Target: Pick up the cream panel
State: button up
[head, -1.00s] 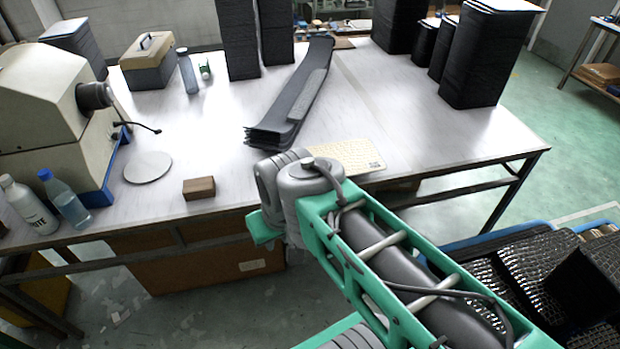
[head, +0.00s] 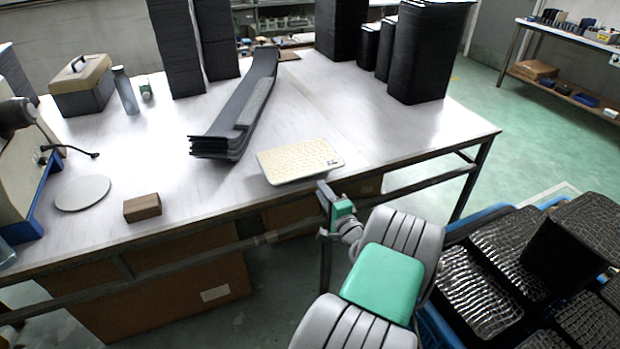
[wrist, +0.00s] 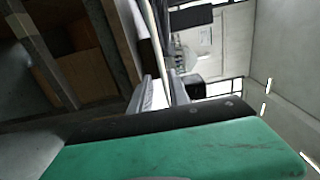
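The cream panel (head: 298,160) lies flat at the front edge of the white table, its near side reaching to the edge or slightly over it. My gripper (head: 325,192) is at the panel's near right side, just off the table edge. In the wrist view the panel shows edge-on as a thin pale strip (wrist: 155,38). It runs in between the two grey fingers of my gripper (wrist: 162,88). The fingers stand apart, with a gap visible beside the strip. The fingertips are small and partly hidden in the head view.
The white table (head: 370,130) holds a stack of long dark panels (head: 235,110) left of the cream panel, a brown block (head: 142,207) and tall black stacks (head: 425,50). A blue crate of dark trays (head: 510,250) stands at the lower right.

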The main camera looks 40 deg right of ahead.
aim_at(311, 175)
jog(key=b+x, duration=0.1)
jog(key=x, duration=0.7)
jog(key=shift+a, duration=0.1)
jog(key=shift+w, duration=0.1)
grip_shut()
dwell(1.0)
notch_tip(311, 175, up, 3)
jog(key=shift+f+p, duration=0.1)
jog(key=shift+p, duration=1)
jog(key=shift+f, duration=0.1)
jog(key=s+a+r+p, duration=0.2)
jog(key=s+r+p, duration=0.1)
jog(key=s, duration=0.4)
jog(key=shift+s+r, duration=0.35)
jog(key=shift+r, duration=0.1)
jog(key=shift+a, duration=0.1)
